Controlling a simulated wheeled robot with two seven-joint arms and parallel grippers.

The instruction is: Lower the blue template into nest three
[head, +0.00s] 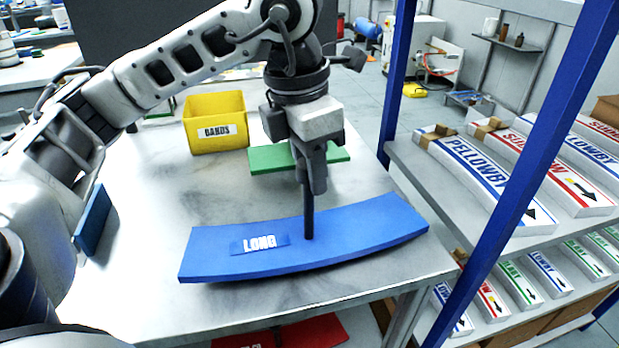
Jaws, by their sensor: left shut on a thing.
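The blue template (350,232) is a long, gently curved board with a "LONG" label, in the middle of the head view over the grey table (130,285). My left gripper (308,188) is above it, pointing down and shut on a thin dark post that stands up from the template. The template looks about level. Its right end reaches near the table's edge, and I cannot tell how far it is above the tabletop. I cannot make out a nest marked three. My right gripper is not in view.
A green board (270,160) lies behind the template, partly hidden by my gripper. A yellow "CARDS" bin (215,125) stands farther back. A blue board (93,220) shows beside my arm. A blue-posted rack (505,215) with labelled pieces stands at right. A red board (310,333) shows below.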

